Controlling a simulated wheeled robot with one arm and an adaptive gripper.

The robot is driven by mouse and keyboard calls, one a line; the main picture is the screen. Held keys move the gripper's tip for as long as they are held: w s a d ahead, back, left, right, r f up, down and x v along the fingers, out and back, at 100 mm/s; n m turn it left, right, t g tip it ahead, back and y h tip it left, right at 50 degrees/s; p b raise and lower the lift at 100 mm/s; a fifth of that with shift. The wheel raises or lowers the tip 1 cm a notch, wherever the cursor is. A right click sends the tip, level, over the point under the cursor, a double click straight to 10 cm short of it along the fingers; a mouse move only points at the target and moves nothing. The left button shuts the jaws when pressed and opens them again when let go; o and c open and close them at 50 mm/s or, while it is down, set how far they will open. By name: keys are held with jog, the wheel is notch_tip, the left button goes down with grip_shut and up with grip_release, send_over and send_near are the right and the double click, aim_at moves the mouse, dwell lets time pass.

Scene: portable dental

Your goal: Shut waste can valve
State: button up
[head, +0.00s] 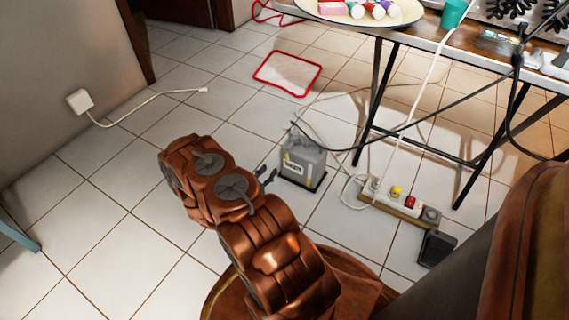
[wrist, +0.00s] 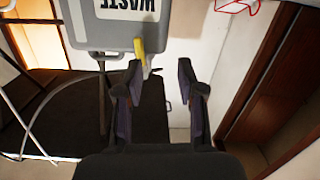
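The waste can (head: 308,160) is a grey box on the floor tiles near the middle of the head view. In the wrist view the can (wrist: 105,28) appears upside down at the upper left, with part of its "WASTE" lettering showing. Its yellow valve handle (wrist: 139,50) sticks out from the can's edge, close to the left fingertip; I cannot tell whether they touch. My gripper (wrist: 161,68) is open, with nothing seen between its fingers. In the head view my gripper (head: 267,178) is just left of the can, its fingers pointing towards it.
A power strip (head: 395,197) with cables lies right of the can, next to a black adapter (head: 436,247). A folding table (head: 460,42) stands at the upper right, its legs behind and right of the can. A red-edged white mat (head: 288,74) lies behind.

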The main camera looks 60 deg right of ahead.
aim_at(287, 159)
jog(key=shift+g+h, duration=0.3)
jog(key=shift+h, duration=0.3)
jog(key=shift+s+d+f+b, duration=0.1)
jog(key=shift+s+d+b, duration=0.4)
jog(key=shift+d, duration=0.6)
jog(key=shift+s+d+b, duration=0.4)
jog(key=shift+d+b, duration=0.2)
jog(key=shift+d, duration=0.45)
jog(key=shift+s+d+f+b, duration=0.1)
jog(key=shift+s+d+b, duration=0.4)
jog(key=shift+d, duration=0.6)
jog(key=shift+w+d+r+b, duration=0.15)
jog(key=shift+d+b, duration=0.15)
jog(key=shift+d, duration=0.45)
grip_shut()
